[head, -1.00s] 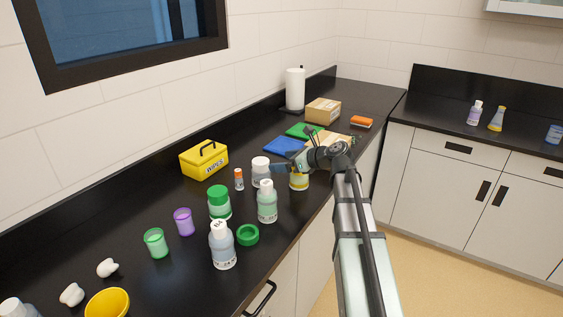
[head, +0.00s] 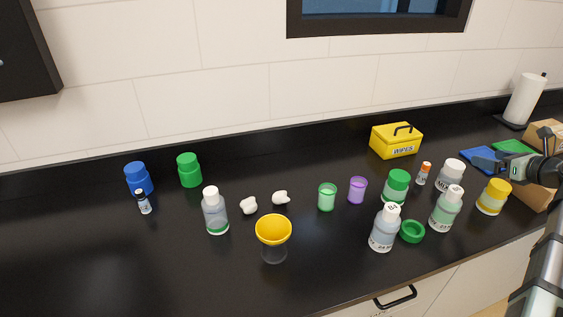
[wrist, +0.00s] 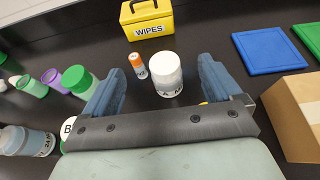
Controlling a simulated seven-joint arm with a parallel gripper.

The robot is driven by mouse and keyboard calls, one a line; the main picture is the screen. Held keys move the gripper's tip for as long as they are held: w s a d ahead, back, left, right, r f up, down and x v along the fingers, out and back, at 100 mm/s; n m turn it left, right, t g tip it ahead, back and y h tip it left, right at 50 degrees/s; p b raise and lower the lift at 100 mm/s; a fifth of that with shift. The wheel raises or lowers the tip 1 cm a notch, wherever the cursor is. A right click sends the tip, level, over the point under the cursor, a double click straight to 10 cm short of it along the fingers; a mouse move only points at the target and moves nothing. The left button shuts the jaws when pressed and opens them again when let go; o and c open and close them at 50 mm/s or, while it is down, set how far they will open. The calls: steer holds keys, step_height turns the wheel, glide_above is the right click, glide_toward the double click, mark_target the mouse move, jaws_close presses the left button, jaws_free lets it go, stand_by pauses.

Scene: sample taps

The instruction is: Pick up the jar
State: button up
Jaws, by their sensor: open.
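Several lidded jars stand on the black counter, so I cannot tell which one the task means. A white-lidded jar (head: 451,175) stands at the right; in the wrist view this jar (wrist: 166,74) appears between my fingers, ahead of them. A green-lidded jar (head: 397,186) and a yellow-lidded jar (head: 493,197) stand near it. A blue jar (head: 139,179) and a green jar (head: 189,170) stand at the far left. My gripper (wrist: 163,68) is open and empty; in the head view my gripper (head: 484,163) is just right of the white-lidded jar.
Close to the white-lidded jar are an orange-capped vial (head: 424,173) and a white-capped bottle (head: 446,208). A yellow wipes box (head: 396,140) is behind. A cardboard box (wrist: 297,112) stands at the right. The counter's left front is clear.

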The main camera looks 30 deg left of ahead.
steer(key=s+a+n+g+y, duration=0.1)
steer(key=s+a+n+g, duration=0.15)
steer(key=a, duration=1.65)
steer(key=s+a+n+g+y, duration=0.1)
steer(key=s+a, duration=0.3)
steer(key=a, duration=1.6)
steer(key=s+a+r+n+g+y, duration=0.1)
steer(key=s+a+g, duration=0.1)
steer(key=s+a, duration=1.2)
steer(key=s+a+r+n+g+y, duration=0.1)
steer(key=s+a+n, duration=0.1)
steer(key=s+a, duration=1.2)
glide_toward(189, 159)
steer(key=x, duration=0.5)
steer(key=shift+w+r, duration=0.1)
steer(key=shift+r, duration=0.2)
steer(key=shift+h, duration=0.3)
steer(key=shift+x, duration=2.95)
steer(key=shift+f, duration=0.15)
